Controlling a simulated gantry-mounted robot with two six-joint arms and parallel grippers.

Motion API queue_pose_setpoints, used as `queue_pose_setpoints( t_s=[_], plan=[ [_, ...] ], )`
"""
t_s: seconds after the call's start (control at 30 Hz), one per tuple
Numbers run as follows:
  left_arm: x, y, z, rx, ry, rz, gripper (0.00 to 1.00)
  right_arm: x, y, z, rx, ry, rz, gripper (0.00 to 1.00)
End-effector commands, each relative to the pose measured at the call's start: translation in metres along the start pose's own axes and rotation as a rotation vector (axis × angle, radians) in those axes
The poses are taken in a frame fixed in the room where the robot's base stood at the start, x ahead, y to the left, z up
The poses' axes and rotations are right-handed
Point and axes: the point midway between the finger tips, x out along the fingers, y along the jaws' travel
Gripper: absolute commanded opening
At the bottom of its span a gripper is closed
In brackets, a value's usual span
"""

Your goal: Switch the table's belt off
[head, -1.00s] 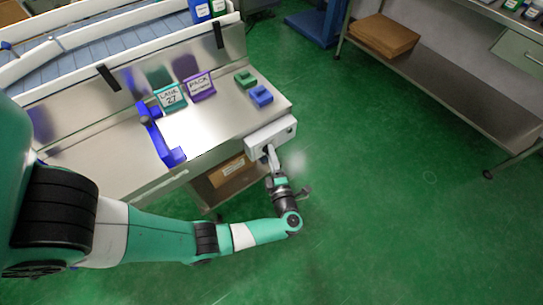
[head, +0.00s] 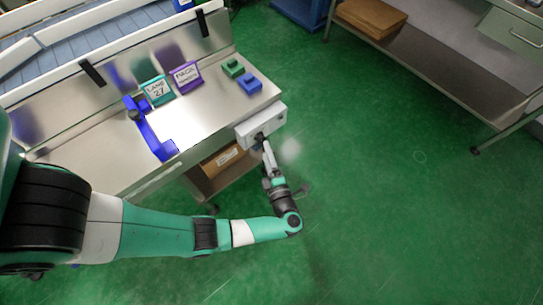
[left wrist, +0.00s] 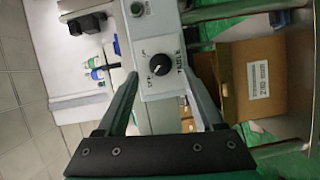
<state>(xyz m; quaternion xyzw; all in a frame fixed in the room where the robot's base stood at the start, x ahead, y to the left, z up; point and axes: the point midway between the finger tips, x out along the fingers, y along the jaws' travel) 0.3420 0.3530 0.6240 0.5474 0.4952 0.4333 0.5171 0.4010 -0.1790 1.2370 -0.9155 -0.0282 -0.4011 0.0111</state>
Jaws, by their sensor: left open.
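The table's white control box (head: 262,125) is fixed at the right end of the steel table's front edge. In the left wrist view it carries a black rotary knob (left wrist: 160,69) with printed marks around it and a "TABLE" label beside it. My left gripper (left wrist: 162,88) is open, with one finger on each side of the knob in this view; contact cannot be told. In the head view my left gripper (head: 263,142) is right at the box's front. The knob is hidden there. My right gripper is not in view.
The table (head: 208,108) bears a blue applicator (head: 152,135), LANE 27 and PACK signs, a green block (head: 233,68) and a blue block (head: 250,84). A cardboard box (head: 222,159) is on the shelf below. Open green floor lies right, before a steel rack (head: 440,85).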

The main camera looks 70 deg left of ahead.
Motion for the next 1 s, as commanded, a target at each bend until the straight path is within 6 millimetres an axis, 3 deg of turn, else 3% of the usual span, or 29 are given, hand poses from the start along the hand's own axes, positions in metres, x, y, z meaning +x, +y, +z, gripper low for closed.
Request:
queue_pose_setpoints(
  t_s=[0.2, 0.33, 1.0],
  plan=[
    [-0.051, 0.001, 0.001, -0.001, -0.005, 0.002, 0.69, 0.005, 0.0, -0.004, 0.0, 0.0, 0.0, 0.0],
    [-0.068, 0.0, 0.0, -0.001, -0.002, 0.001, 0.69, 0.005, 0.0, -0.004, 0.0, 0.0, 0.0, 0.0],
    [-0.072, 0.002, -0.001, -0.001, 0.003, 0.001, 0.69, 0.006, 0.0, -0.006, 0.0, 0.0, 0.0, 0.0]
  ],
)
